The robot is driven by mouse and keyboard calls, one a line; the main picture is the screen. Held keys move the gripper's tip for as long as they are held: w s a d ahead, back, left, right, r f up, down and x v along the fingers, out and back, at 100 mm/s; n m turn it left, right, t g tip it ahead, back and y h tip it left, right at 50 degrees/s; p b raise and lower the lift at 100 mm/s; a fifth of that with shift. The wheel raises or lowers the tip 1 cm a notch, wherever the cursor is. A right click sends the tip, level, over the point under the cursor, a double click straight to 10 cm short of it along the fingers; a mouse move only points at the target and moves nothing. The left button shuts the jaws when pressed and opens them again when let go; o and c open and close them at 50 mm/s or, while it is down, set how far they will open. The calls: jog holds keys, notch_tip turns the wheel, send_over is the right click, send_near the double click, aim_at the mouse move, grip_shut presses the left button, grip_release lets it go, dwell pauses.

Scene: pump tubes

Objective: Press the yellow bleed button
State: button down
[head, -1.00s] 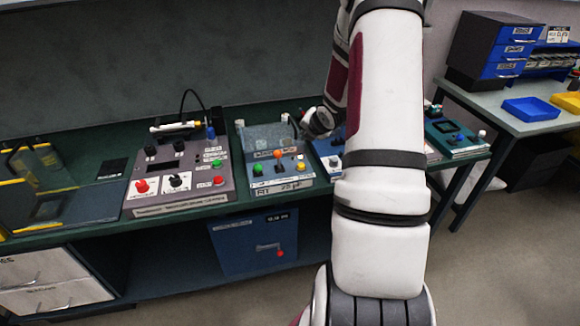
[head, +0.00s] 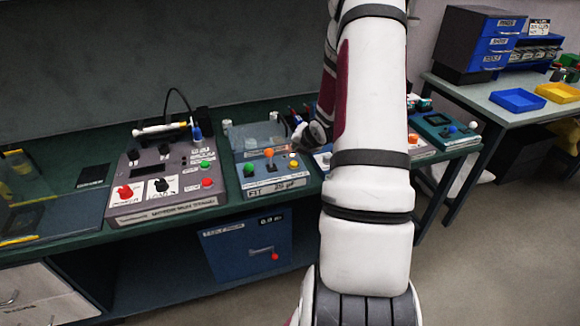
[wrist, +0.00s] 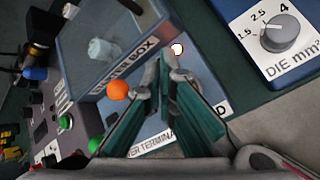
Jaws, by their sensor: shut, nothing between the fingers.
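The blue-grey filter box (head: 276,187) stands on the green bench. Its front panel carries a green button (head: 249,169), an orange ball knob (head: 269,153) and, at the right, the small yellow button (head: 293,163). In the wrist view the orange knob (wrist: 118,90) is left of my fingers, and the button (wrist: 177,49) shows as a pale spot with an orange rim just beyond the fingertips. My gripper (wrist: 165,76) is shut and empty, its tips close to that button; I cannot tell whether they touch. In the head view my arm partly hides the gripper.
A grey console (head: 165,184) with red and black knobs stands left of the box. A die dial panel (wrist: 280,35) is close on the other side in the wrist view. A side table holds blue (head: 517,100) and yellow trays.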

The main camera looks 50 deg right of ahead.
aim_at(296, 163)
jog(key=shift+f+b, duration=0.7)
jog(key=shift+f, duration=0.7)
dwell(0.4)
jog(key=shift+f+b, duration=0.3)
jog(key=shift+f, duration=0.1)
jog(key=shift+f+b, duration=0.45)
jog(key=shift+f, duration=0.2)
dwell(0.7)
dwell(0.4)
jog(key=shift+r+p, duration=0.7)
jog(key=shift+r, duration=0.4)
jog(key=shift+r+p, duration=1.65)
jog(key=shift+r, duration=0.9)
